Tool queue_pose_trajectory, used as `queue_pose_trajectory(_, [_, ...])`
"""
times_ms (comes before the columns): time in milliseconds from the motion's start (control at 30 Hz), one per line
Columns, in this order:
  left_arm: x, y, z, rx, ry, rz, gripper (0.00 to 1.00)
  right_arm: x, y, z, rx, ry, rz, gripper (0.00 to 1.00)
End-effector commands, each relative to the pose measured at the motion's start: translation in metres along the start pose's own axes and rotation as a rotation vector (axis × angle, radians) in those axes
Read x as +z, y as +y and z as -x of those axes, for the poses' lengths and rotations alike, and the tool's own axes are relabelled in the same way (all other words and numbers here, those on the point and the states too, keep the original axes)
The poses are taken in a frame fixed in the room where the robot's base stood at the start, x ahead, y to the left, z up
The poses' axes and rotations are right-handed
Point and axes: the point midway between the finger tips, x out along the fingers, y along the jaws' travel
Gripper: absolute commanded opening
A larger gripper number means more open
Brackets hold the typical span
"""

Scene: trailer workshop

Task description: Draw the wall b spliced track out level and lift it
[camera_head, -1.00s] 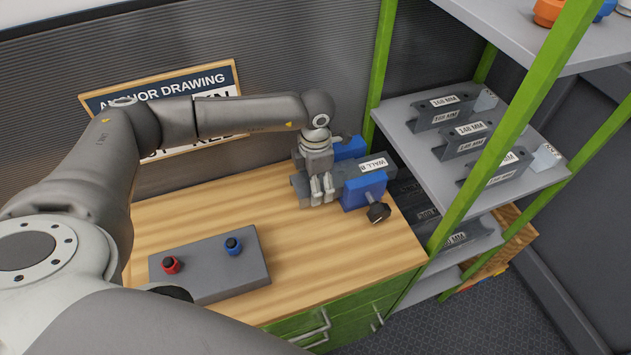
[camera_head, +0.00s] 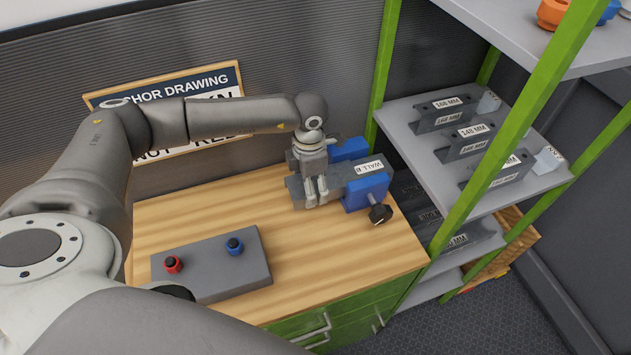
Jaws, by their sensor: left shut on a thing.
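The wall b spliced track (camera_head: 340,177) is a dark grey bar with a white "WALL B" label. It lies roughly level between the blue jaws of a clamp (camera_head: 366,192) at the back right of the wooden bench. The clamp has a black knob on its front side. My left gripper (camera_head: 317,201) points down and is shut on the left part of the track, left of the blue jaws. The fingers hide part of the track there. The right gripper is not in view.
A grey block (camera_head: 212,268) with a red and a blue knob sits on the bench (camera_head: 330,240) at front left. A green-framed shelf (camera_head: 500,190) with labelled grey track pieces stands close on the right. A framed anchor drawing sign (camera_head: 220,95) is behind my arm.

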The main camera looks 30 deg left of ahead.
Motion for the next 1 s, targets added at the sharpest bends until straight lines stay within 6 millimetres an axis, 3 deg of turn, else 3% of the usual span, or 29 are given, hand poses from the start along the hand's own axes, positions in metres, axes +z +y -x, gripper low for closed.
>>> queue_pose_trajectory(500, [-0.024,0.001,0.001,0.001,-0.002,0.001,0.38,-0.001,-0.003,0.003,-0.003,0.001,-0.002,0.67])
queue_pose_trajectory(1000, [-0.026,0.001,0.005,0.002,-0.003,0.002,0.38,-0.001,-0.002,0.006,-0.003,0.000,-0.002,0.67])
